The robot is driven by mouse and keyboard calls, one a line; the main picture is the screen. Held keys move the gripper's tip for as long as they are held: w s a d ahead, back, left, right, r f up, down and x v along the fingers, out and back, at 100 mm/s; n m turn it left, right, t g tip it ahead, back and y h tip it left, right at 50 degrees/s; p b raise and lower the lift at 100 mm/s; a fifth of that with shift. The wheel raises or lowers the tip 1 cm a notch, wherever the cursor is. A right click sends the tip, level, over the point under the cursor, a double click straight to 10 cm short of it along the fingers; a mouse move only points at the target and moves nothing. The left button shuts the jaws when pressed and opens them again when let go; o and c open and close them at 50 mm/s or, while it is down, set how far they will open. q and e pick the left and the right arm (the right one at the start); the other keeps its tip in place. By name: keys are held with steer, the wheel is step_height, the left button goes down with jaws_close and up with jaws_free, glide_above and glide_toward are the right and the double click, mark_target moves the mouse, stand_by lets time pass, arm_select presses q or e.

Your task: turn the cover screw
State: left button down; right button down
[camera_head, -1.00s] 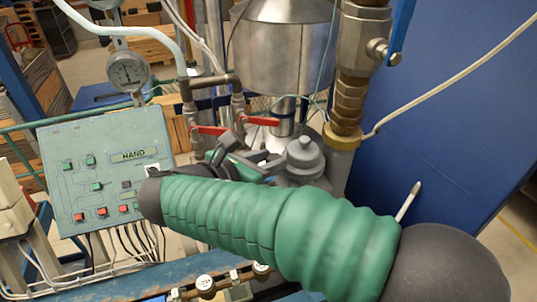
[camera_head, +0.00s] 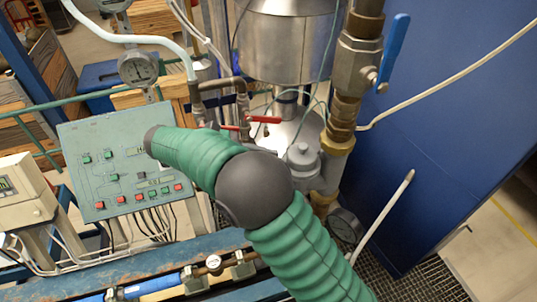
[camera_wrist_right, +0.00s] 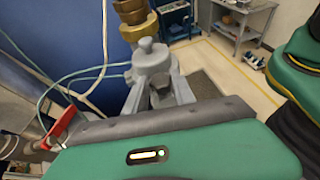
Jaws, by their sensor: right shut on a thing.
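A grey domed housing (camera_head: 303,158) with a small knob on top stands on the pipework beside the brass valve fitting. It also shows in the right wrist view (camera_wrist_right: 152,58). In the wrist view the two grey fingers of my right gripper (camera_wrist_right: 160,93) reach to the near side of this housing and are closed around a small dark part, which I take to be the cover screw; it is mostly hidden between the fingers. In the head view my right arm's green sleeve and dark joint hide the gripper. My left gripper is in neither view.
A green control panel (camera_head: 122,165) stands at the left. Red-handled valves (camera_head: 263,119) and a pressure gauge (camera_head: 138,68) are behind my arm. A blue-handled valve (camera_head: 393,52) rises above the housing. A blue wall panel (camera_head: 450,130) closes the right side.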

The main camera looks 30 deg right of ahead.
steer(key=shift+w+f, duration=0.1)
stand_by(0.5)
steer(key=c, duration=1.3)
jaws_free()
steer(key=shift+c, duration=0.2)
steer(key=shift+o, duration=1.5)
steer(key=shift+w+a+g, duration=0.1)
steer(key=shift+w+g, duration=0.05)
steer(key=shift+g, duration=0.15)
